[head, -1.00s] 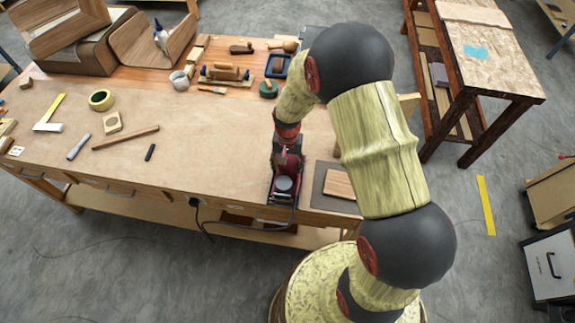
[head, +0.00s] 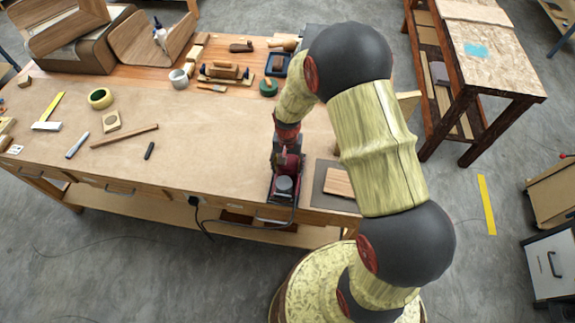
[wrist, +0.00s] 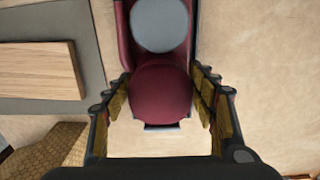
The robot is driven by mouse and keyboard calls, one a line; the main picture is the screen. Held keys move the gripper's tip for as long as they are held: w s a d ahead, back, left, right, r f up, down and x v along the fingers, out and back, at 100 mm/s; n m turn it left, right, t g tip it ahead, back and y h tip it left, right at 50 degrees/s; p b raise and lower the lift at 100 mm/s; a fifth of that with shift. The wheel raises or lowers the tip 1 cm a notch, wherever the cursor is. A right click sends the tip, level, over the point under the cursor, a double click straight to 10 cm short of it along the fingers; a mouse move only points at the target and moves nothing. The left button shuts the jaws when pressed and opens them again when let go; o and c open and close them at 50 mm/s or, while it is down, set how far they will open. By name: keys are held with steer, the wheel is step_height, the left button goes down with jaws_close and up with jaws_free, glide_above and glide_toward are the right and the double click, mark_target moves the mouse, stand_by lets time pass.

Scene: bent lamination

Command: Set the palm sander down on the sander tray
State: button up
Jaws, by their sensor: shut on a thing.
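The palm sander (head: 285,184) is dark red with a round grey disc on top, at the front edge of the workbench. In the wrist view the sander (wrist: 160,88) lies between the fingers of my gripper (wrist: 166,108), which is shut on its rounded red body. In the head view my gripper (head: 285,152) is partly hidden by my arm. A flat dark red shape shows around the sander; I cannot tell whether it is part of the sander or a tray under it. No other sander tray can be told with certainty.
A dark grey mat (head: 322,198) with a wooden board (head: 338,183) lies just right of the sander. A blue tray (head: 286,67) and several tools stand at the back. A cord hangs over the front edge.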

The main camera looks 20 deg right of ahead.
steer(key=shift+w+f, duration=0.1)
stand_by(0.3)
steer(key=o, duration=1.6)
steer(key=shift+o, duration=0.4)
steer(key=shift+s+f, duration=0.1)
steer(key=shift+s, duration=0.1)
steer(key=o, duration=0.4)
steer(key=shift+o, duration=0.2)
steer(key=shift+w, duration=0.1)
